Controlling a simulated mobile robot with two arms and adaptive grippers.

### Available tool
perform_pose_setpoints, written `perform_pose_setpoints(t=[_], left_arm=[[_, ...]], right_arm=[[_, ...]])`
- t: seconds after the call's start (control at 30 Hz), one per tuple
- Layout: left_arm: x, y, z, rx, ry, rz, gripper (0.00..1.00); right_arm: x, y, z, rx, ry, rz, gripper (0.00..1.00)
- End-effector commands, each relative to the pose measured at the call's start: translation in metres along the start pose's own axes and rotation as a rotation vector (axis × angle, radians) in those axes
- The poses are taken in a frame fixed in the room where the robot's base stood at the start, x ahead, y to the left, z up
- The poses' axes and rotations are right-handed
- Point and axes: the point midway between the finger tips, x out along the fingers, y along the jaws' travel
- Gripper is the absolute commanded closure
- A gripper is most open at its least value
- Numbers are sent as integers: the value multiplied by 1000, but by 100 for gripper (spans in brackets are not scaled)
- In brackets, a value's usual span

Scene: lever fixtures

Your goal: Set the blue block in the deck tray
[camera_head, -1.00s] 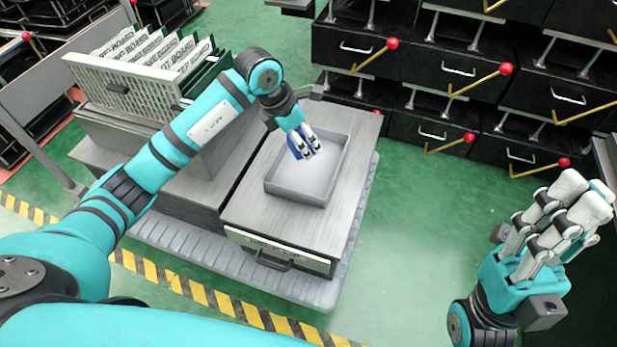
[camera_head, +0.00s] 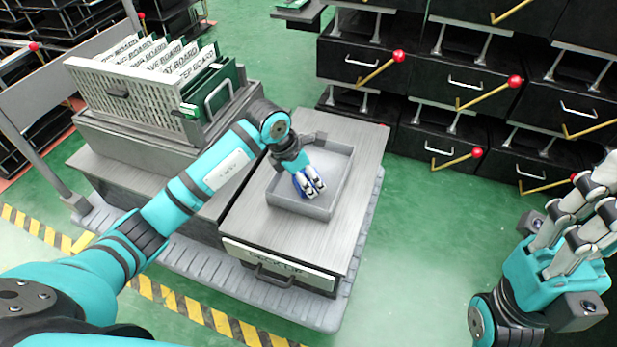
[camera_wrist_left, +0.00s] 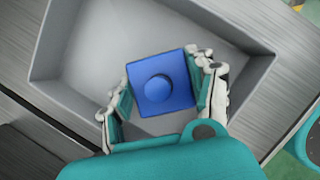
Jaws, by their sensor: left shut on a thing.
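The blue block (camera_wrist_left: 160,84) is a square piece with a round knob on top. My left gripper (camera_head: 310,187) is shut on it, with a finger pad on each side in the left wrist view (camera_wrist_left: 162,92). In the head view the fingers hide most of the block. The gripper is inside the outline of the grey deck tray (camera_head: 338,187), a shallow square tray on the metal deck. Whether the block touches the tray floor I cannot tell. My right gripper (camera_head: 585,222) is at the right edge with its fingers pointing up, away from the tray.
A perforated rack (camera_head: 130,95) of labelled green boards stands to the left of the tray. Black drawers with red-knobbed levers (camera_head: 460,90) fill the back right. The deck (camera_head: 285,245) has bare metal in front of the tray. Green floor (camera_head: 420,240) is clear to the right.

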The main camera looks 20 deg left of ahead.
Motion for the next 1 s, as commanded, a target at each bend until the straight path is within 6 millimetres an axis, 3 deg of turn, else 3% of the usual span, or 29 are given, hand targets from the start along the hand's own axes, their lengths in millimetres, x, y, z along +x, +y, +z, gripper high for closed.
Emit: perform_pose_setpoints(t=[0.07, 0.1, 0.27, 0.67, 1.0], left_arm=[[2, 0, 0, 1, -1, 1, 86], [3, 0, -1, 0, 1, 0, 43], [2, 0, -1, 0, 0, 0, 22], [-8, 1, 1, 0, -1, 2, 20], [-78, 1, 2, 1, -1, 4, 20]], right_arm=[[0, 0, 0, 0, 2, -1, 100], [0, 0, 0, -1, 4, -2, 100], [1, 0, 0, 0, 3, -2, 100], [6, 0, -2, 0, 9, -2, 100], [-8, 0, -6, 11, -88, 35, 100]])
